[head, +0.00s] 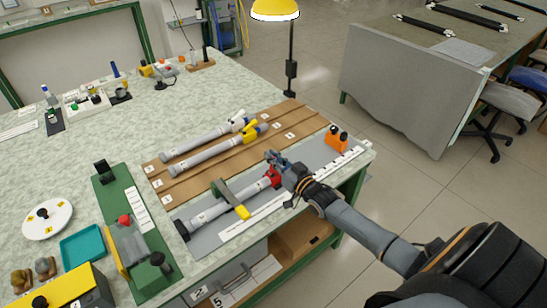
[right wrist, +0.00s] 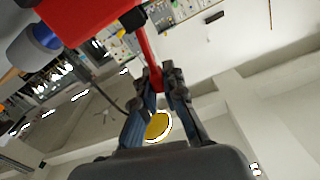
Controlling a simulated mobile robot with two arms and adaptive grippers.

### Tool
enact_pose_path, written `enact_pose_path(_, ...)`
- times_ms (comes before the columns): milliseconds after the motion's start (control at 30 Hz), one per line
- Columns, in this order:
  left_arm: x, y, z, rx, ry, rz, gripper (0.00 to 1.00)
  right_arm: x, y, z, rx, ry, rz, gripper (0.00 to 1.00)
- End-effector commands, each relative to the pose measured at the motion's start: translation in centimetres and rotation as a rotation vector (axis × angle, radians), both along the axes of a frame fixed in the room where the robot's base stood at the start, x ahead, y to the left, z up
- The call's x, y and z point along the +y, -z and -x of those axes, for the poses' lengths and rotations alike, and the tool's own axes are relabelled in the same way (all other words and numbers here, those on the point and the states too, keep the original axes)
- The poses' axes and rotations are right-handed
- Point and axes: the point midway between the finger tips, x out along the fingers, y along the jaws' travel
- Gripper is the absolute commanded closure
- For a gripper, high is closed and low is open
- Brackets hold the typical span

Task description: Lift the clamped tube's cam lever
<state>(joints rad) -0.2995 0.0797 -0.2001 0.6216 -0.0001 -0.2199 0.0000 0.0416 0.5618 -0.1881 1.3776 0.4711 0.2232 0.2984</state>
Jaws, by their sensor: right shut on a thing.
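The clamped tube (head: 222,208) is grey-white and lies on a grey fixture plate (head: 208,238). A green clamp with a yellow handle (head: 242,212) crosses over it. A red cam lever collar (head: 273,177) sits at the tube's right end; my gripper partly hides it. In the right wrist view the red collar (right wrist: 85,18) fills the upper left, and its thin red lever (right wrist: 147,48) runs down between my fingertips. My right gripper (head: 275,160) is shut on that lever; it also shows in the right wrist view (right wrist: 158,80). My left gripper is not in view.
Two more tubes, with a white (head: 237,122) and a yellow (head: 252,131) lever, lie on a brown rack (head: 165,185) behind. An orange block (head: 337,139) stands right of my gripper. A green fixture (head: 118,195) and a teal tray (head: 84,245) are at left.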

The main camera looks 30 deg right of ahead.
Motion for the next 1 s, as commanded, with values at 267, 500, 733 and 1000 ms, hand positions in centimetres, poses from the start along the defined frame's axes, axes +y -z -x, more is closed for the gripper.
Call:
enact_pose_path(267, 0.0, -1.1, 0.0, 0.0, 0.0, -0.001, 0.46, 1.3, -0.2, 0.1, -0.014, 0.001, 0.198, 1.0)
enact_pose_path(500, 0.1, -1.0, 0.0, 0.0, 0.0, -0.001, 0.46, 1.4, -0.1, 0.1, -0.016, -0.001, 0.215, 1.0)
enact_pose_path(733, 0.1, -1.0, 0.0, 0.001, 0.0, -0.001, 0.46, 1.4, -0.1, 0.1, -0.016, 0.0, 0.214, 0.66)
enact_pose_path(1000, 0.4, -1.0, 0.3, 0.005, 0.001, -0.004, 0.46, 1.4, -0.1, 0.3, -0.016, 0.0, 0.213, 0.66)
